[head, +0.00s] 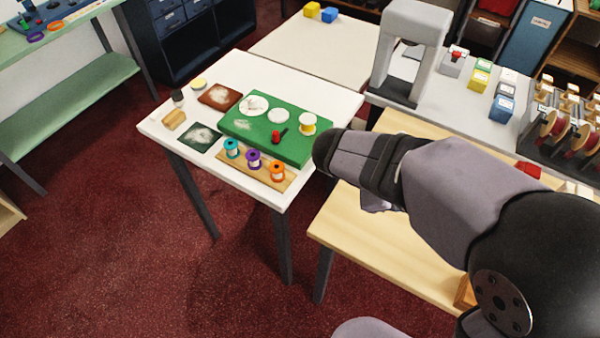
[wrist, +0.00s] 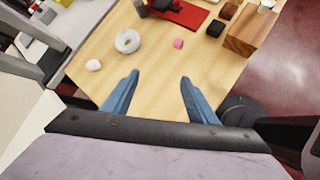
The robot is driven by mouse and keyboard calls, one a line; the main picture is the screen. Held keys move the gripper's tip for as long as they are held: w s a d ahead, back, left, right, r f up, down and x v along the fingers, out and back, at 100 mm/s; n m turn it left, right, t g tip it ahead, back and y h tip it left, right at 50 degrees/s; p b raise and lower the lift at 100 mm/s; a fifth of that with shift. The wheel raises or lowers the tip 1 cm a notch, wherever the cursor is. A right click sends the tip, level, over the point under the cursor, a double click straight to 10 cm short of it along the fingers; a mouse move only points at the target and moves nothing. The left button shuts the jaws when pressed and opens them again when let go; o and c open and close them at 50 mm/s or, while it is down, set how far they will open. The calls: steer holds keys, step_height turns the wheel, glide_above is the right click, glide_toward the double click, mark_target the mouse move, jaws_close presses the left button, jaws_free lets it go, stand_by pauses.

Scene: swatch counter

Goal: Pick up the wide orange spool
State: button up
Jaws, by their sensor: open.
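An orange spool (head: 277,171) stands upright at the right end of a small wooden strip (head: 262,182) on the white table in the head view. A purple spool (head: 253,159) and a teal spool (head: 232,148) stand in the same row to its left. My gripper (wrist: 159,78) shows in the wrist view with its two blue fingers apart and nothing between them. It is above a pale wooden table, and no orange spool shows in that view. In the head view my gripper cannot be made out.
My arm passes close to the white table's right edge. In the wrist view, a white ring (wrist: 128,41), pink piece (wrist: 178,44) and wooden block (wrist: 250,34) lie on the wooden table.

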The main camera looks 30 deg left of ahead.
steer(key=s+a+n+t+y+b, duration=0.1)
steer(key=a+n+t+y, duration=0.1)
steer(key=a+n, duration=0.45)
steer(key=s+a+n+t+y, duration=0.1)
steer(key=s+a+n+t, duration=0.15)
steer(key=a, duration=0.75)
steer(key=n+t+y, duration=0.2)
steer(key=n+y, duration=0.3)
steer(key=n, duration=0.1)
glide_above(273, 173)
steer(key=s, duration=0.5)
steer(key=shift+h, duration=0.3)
steer(key=f, duration=0.4)
steer(key=d+f, duration=0.1)
steer(key=f, duration=0.2)
steer(key=shift+w+f+b, duration=0.1)
steer(key=shift+b, duration=0.25)
steer(key=shift+f, duration=0.2)
steer(key=shift+p+x, duration=0.6)
steer(key=shift+x, duration=0.95)
steer(key=shift+p+x, duration=0.7)
steer(key=shift+x, duration=1.45)
steer(key=shift+r, duration=0.1)
steer(key=shift+c, duration=0.7)
steer(key=c, duration=1)
